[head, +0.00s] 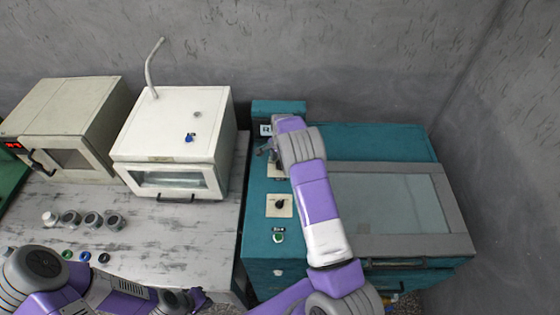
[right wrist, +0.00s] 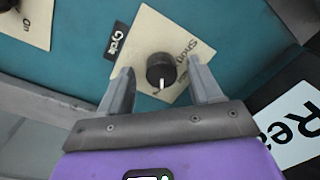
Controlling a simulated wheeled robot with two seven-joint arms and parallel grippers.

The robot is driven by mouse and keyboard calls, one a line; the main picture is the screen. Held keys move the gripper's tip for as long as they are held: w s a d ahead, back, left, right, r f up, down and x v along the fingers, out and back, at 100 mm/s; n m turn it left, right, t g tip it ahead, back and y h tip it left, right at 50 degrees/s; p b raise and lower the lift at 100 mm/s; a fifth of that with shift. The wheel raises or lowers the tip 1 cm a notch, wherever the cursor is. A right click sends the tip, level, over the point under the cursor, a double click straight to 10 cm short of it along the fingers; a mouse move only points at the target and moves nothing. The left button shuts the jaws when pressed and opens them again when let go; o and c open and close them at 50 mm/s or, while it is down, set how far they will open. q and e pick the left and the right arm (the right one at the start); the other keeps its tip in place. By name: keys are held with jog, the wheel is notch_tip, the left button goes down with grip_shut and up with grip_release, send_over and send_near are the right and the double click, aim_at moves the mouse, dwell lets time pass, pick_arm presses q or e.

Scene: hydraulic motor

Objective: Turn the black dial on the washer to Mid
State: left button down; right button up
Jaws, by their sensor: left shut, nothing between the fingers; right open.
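The teal washer (head: 258,235) stands at the right. Its black dial (right wrist: 160,70) sits on a cream plate beside a "Cycle" label (right wrist: 117,40). In the head view my arm and gripper hide this dial. My left gripper (head: 182,299) is shut and empty at the bottom edge.
A second black knob (head: 280,203) on a cream plate and a green button (head: 279,238) sit lower on the washer. A white oven-like box (head: 180,125), a beige appliance (head: 65,120) and several small parts stand on the marbled table (head: 190,235).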

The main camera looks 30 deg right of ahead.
jog(key=shift+f, duration=0.2)
jog(key=shift+c, duration=0.3)
jog(key=c, duration=1)
jog(key=shift+w, duration=0.1)
